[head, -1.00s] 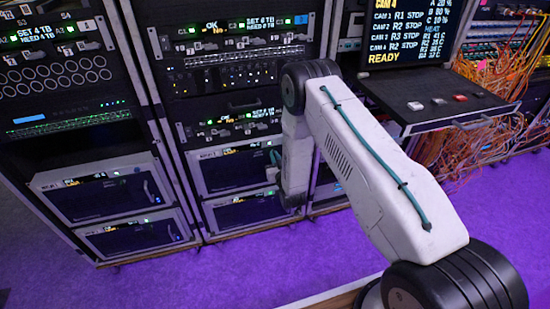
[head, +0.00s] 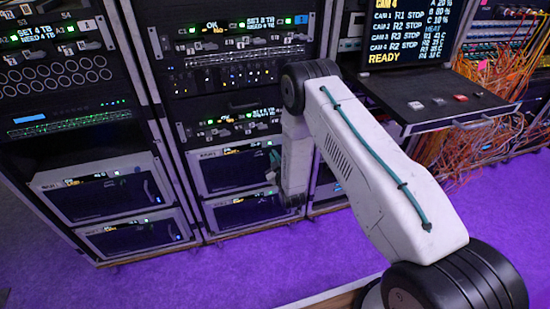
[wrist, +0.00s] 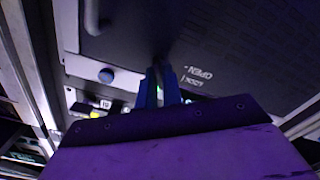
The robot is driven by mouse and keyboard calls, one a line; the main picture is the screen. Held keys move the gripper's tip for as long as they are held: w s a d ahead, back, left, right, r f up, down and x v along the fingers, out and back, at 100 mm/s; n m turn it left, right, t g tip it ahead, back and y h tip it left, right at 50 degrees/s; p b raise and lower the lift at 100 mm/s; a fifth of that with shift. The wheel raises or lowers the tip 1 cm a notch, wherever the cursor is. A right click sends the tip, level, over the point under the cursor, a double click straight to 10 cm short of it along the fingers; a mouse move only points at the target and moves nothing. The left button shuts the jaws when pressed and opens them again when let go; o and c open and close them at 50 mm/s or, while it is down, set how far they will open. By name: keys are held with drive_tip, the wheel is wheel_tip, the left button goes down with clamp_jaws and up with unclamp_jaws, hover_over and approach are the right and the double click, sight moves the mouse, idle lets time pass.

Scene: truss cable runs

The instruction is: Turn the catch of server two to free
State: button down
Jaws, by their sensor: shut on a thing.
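My gripper (wrist: 162,75) is in the wrist view, its two blue fingers close together against the dark front panel (wrist: 225,40) of a server. The fingers are shut on the catch, which they almost wholly hide, so its angle cannot be told. Upside-down lettering on the panel beside the fingers reads OPEN, with a second, smaller word near it. In the head view my arm reaches down to the servers low in the middle rack, the upper one (head: 232,171) and the lower one (head: 245,210). My arm hides most of the gripper there. Server numbers are too small to read.
Two more servers (head: 95,195) sit in the left rack. A shelf with buttons (head: 435,105) juts out at right. The purple floor in front is clear.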

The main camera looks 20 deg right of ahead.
drive_tip(key=n, duration=1.1)
drive_tip(key=shift+a+f, duration=0.15)
idle(0.3)
drive_tip(key=c, duration=1.6)
unclamp_jaws()
drive_tip(key=shift+o, duration=0.2)
